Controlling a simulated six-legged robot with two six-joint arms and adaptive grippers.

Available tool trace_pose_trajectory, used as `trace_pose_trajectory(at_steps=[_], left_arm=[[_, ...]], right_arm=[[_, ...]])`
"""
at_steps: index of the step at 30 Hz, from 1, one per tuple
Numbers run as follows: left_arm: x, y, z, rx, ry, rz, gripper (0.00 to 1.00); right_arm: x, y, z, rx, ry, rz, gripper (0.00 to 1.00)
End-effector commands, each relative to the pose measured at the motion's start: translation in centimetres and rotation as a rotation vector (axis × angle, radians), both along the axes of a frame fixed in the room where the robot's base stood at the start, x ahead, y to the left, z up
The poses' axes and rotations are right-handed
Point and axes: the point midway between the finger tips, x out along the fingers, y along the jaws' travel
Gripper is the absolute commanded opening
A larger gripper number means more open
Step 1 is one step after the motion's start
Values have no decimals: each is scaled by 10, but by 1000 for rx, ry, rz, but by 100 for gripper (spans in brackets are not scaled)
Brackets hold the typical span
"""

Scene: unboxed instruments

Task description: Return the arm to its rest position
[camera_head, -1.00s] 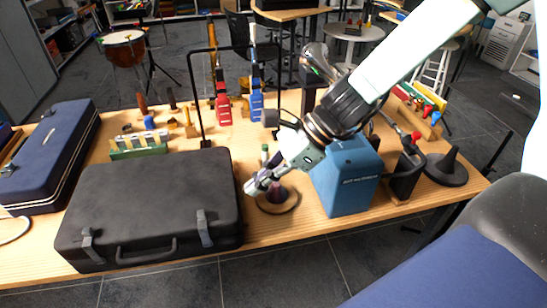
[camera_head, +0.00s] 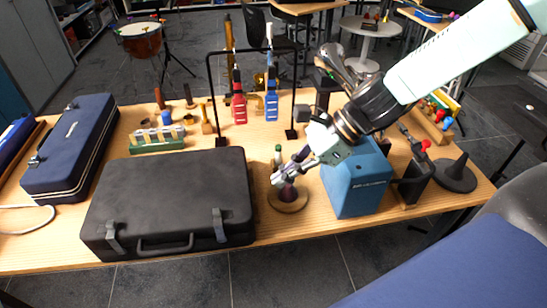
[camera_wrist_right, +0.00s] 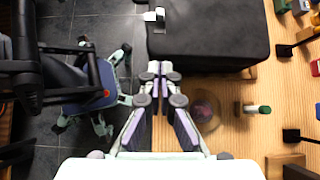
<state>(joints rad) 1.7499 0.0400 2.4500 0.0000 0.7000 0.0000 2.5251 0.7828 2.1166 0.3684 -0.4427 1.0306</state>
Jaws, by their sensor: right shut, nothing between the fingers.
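My right arm comes in from the upper right in the head view. The round stand (camera_wrist_right: 205,108) shows right of the fingers there. My left gripper is not in either view.
The black case (camera_head: 170,200) lies on the wooden table (camera_head: 290,228), with a navy case (camera_head: 70,150) on the left. Red (camera_head: 238,100) and blue (camera_head: 271,98) instruments stand behind. A chair (camera_wrist_right: 90,80) stands on the floor.

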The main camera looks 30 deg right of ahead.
Motion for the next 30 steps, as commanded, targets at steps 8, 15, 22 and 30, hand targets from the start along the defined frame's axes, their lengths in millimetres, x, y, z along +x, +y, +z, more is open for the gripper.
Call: trace_pose_trajectory(at_steps=[8,15,22,30], left_arm=[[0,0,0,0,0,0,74],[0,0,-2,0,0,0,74],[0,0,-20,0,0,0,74],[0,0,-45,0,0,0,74]], right_arm=[[3,-3,-2,-26,-48,26,0],[24,-37,-36,-423,-406,264,0],[-17,-53,-126,-848,-580,804,0],[-126,-32,-227,-919,-648,1464,0]])
